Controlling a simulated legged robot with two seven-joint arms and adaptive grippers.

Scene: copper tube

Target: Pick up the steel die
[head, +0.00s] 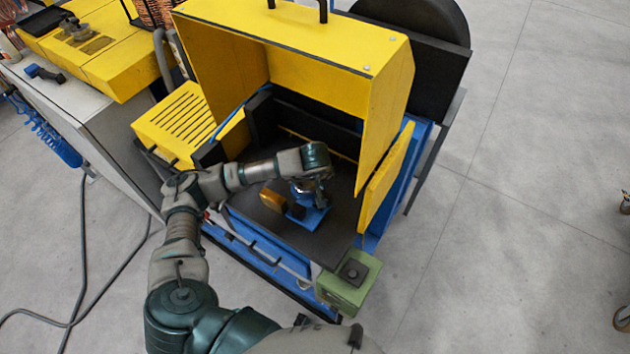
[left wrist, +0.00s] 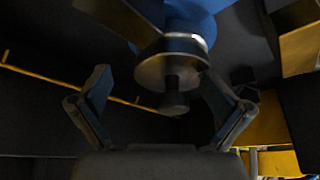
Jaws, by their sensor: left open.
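The steel die (left wrist: 172,72) shows in the left wrist view as a round metal piece with a short dark knob. It sits against a blue part (left wrist: 190,15). My left gripper (left wrist: 157,88) is open, with one finger on each side of the die's knob; I cannot tell whether either finger touches it. In the head view, my left arm reaches into the yellow-hooded machine, above a blue fixture (head: 309,217). There my wrist largely hides the gripper and the die. My right gripper is not in view.
The yellow hood (head: 285,40) stands over the dark work surface (head: 335,235), with a yellow side panel (head: 388,180) at right. An orange-yellow block (head: 272,200) lies left of the fixture. A green box (head: 348,285) is at the machine's front corner.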

